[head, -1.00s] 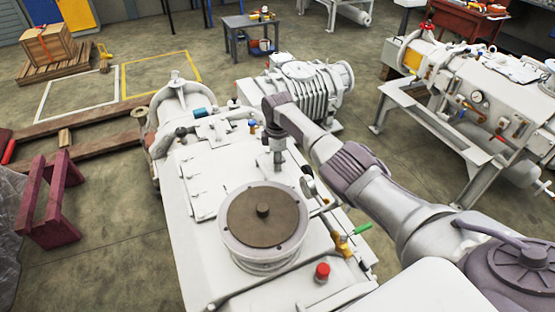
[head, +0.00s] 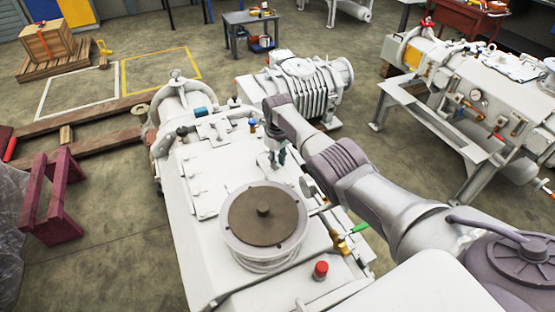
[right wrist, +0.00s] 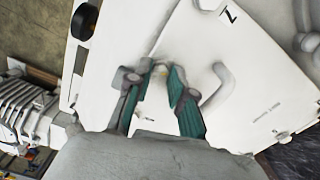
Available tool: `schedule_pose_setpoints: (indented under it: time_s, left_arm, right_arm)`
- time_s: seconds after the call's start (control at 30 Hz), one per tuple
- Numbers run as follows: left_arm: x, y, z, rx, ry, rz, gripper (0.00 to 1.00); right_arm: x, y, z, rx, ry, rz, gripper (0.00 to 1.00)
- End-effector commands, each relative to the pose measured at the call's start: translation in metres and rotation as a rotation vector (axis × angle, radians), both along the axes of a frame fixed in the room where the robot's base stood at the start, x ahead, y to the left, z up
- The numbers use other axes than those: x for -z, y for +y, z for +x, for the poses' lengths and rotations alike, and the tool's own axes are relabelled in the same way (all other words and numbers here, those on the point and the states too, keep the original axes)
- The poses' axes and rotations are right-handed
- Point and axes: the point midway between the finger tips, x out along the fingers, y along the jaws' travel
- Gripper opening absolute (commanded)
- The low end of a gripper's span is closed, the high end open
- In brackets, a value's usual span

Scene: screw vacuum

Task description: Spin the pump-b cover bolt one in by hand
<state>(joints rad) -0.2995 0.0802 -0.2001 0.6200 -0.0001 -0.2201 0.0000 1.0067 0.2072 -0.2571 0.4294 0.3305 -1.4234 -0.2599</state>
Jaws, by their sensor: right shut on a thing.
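My right gripper (head: 277,160) points down at the pale cover plate (head: 205,184) on top of the large white pump. In the right wrist view its two teal-padded fingers (right wrist: 163,75) converge on a small light piece (right wrist: 162,70) at the plate, which looks like the cover bolt. The gripper is shut on it. The fingers mostly hide the bolt, so how deep it sits cannot be told. A bent grey handle (right wrist: 218,92) on the plate is right beside the fingers. My left gripper is not in view.
A round brown-topped flange (head: 262,214) stands in front of the gripper. A green-handled valve (head: 350,236) and a red button (head: 320,270) are nearer the front. A ribbed blower (head: 298,92) stands behind. Another white pump (head: 470,95) is at right.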

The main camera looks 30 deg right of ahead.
Motion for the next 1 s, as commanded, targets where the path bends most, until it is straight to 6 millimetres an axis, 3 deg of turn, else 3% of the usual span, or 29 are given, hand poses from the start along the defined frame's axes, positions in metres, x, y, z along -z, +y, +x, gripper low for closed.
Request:
schedule_pose_setpoints:
  time_s: [1.0]
  left_arm:
    - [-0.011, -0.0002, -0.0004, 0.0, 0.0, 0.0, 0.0]
  right_arm:
    - [-0.0015, -0.0001, 0.0008, 0.967, -0.002, 0.002, 0.0]
